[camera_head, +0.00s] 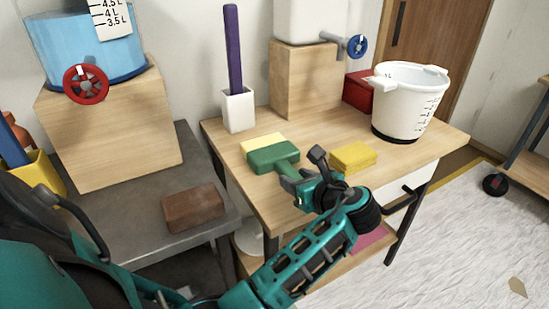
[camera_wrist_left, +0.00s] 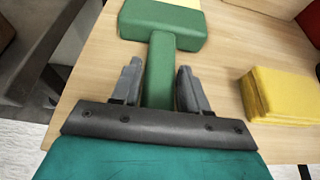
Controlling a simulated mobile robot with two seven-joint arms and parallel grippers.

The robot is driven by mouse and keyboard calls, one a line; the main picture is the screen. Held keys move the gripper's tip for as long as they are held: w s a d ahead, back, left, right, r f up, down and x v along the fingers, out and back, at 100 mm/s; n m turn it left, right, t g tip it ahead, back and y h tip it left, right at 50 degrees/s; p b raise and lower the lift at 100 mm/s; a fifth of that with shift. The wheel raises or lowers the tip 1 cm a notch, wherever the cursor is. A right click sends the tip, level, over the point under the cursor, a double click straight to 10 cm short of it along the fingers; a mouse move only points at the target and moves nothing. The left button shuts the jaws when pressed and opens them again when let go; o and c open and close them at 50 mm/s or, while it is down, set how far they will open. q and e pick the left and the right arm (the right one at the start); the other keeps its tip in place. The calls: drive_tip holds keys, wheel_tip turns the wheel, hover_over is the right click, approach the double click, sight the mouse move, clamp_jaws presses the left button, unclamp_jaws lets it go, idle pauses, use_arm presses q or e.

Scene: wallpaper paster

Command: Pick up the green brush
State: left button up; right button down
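The green brush (camera_head: 273,157) lies on the wooden table with its block against a pale yellow piece. Its handle points toward my left gripper (camera_head: 302,173). In the left wrist view the green brush (camera_wrist_left: 160,28) shows its wide block at the top and its handle running down between my fingers. My left gripper (camera_wrist_left: 158,72) is open, with one grey finger on each side of the handle and a narrow gap visible at each finger. The lower end of the handle is hidden behind the gripper's dark bar. My right gripper is not in view.
A yellow sponge (camera_head: 353,156) lies right of the gripper. A white bucket (camera_head: 405,105), a wooden box (camera_head: 300,80) and a white holder (camera_head: 238,110) with a purple stick stand on the table (camera_head: 425,150). A brown brick (camera_head: 193,208) lies on the grey table at left.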

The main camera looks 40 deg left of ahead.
use_arm(q)
drive_tip(key=c, duration=0.6)
drive_tip(key=shift+r, duration=0.1)
